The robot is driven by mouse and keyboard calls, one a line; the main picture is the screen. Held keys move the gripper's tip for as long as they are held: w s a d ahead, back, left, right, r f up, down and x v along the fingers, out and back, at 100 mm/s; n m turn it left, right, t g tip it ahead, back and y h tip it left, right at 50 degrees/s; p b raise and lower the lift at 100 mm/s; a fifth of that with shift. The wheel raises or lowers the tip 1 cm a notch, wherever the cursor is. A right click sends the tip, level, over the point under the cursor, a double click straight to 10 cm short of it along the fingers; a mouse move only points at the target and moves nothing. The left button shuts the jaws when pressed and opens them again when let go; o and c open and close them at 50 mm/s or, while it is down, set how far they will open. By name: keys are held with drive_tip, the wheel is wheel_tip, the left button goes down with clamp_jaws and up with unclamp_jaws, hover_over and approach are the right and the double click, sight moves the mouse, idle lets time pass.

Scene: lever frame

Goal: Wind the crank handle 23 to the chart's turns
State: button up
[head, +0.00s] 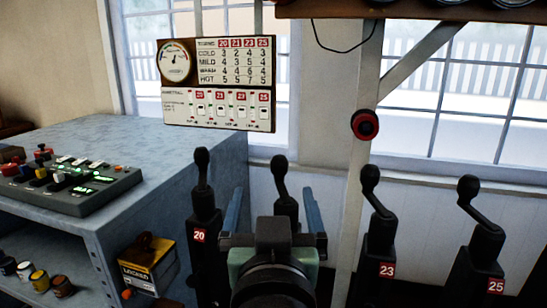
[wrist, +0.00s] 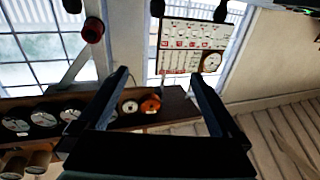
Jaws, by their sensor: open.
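Crank handle 23 (head: 376,195) is a black crank with a round knob at its upper left, on a black post with a red 23 label, right of centre in the head view. The turns chart (head: 236,62) hangs on the wall at upper left, with columns of small figures and a round dial (head: 175,62). The chart also shows upside down in the wrist view (wrist: 190,45). My gripper (head: 272,205) is open and empty, left of crank 23 and apart from it. Its two fingers also show in the wrist view (wrist: 160,80).
Crank 20 (head: 203,185) stands left of my gripper, another crank (head: 281,180) stands behind it, and crank 25 (head: 475,205) is at far right. A post carries a red button (head: 365,124) above crank 23. A blue-grey bench (head: 140,140) with a control box (head: 75,185) fills the left.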

drive_tip(key=s+r+t, duration=0.5)
drive_tip(key=s+r, duration=0.2)
drive_tip(key=r, duration=0.4)
drive_tip(key=s+r+t, duration=0.4)
drive_tip(key=s+r, duration=0.2)
drive_tip(key=r, duration=0.5)
wheel_tip(320, 180, up, 20)
drive_tip(key=p, duration=2)
drive_tip(key=shift+w+f, duration=0.25)
drive_tip(key=shift+w, duration=0.1)
drive_tip(key=shift+c, duration=0.3)
